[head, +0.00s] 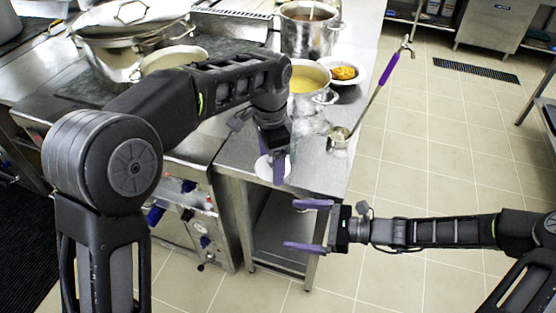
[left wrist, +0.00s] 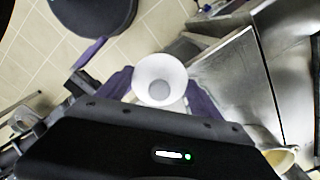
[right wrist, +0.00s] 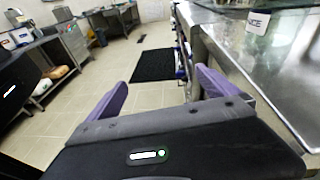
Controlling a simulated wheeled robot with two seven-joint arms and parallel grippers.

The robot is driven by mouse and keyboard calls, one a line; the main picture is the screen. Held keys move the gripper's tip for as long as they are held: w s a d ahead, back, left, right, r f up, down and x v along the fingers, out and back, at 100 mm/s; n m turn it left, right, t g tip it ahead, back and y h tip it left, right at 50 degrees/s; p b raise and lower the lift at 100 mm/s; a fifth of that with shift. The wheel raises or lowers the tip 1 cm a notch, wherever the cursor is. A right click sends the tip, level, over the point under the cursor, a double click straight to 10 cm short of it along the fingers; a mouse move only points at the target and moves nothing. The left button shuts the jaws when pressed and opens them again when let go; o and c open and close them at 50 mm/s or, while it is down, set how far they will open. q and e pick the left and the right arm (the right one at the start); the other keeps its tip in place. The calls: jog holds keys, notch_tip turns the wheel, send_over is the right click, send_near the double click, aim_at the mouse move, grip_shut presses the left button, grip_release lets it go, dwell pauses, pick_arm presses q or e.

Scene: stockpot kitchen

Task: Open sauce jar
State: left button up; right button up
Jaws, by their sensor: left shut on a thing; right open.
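My left gripper (head: 277,165) points down at the near edge of the steel counter, shut on a white round thing (head: 263,170). In the left wrist view this thing (left wrist: 160,70) sits between the purple fingers and has a grey round middle. It looks like the top of the sauce jar; whether lid or jar body is gripped is unclear. The right wrist view shows part of a labelled jar (right wrist: 258,22) at the upper right, its top cut off, lettering ending in "UCE". My right gripper (head: 308,226) is open and empty, lower and to the right, apart from the jar.
A pot of yellow soup (head: 305,82), a plate of orange food (head: 345,73) and a purple-handled ladle (head: 375,92) are behind my left gripper. A larger steel pot (head: 310,30) stands farther back. The stove is at left; open tiled floor (head: 430,150) lies at right.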

pick_arm(q)
jog(key=a+n, duration=0.2)
jog(key=a+f, duration=0.1)
jog(key=shift+w+a+f+n, duration=0.1)
jog(key=shift+w+a+n, duration=0.2)
jog(key=shift+n, duration=0.1)
pick_arm(e)
jog(key=s+a+f+n+g+h, duration=0.2)
jog(key=s+f+n+g+h, duration=0.5)
jog(key=s+f, duration=0.7)
pick_arm(q)
jog(key=s+a+f+n, duration=0.1)
jog(key=a+f+n, duration=0.3)
jog(key=a+n, duration=0.6)
jog(key=a, duration=0.3)
jog(key=shift+s+a+n, duration=0.15)
jog(key=shift+a+n, duration=0.15)
jog(key=shift+n, duration=0.1)
pick_arm(e)
jog(key=s+d+f+n+t+h, duration=0.4)
jog(key=d+f+n, duration=0.1)
jog(key=n, duration=0.5)
jog(key=shift+f+n, duration=0.25)
jog(key=shift+n, duration=0.15)
pick_arm(q)
jog(key=shift+f, duration=0.1)
pick_arm(e)
jog(key=shift+w, duration=0.1)
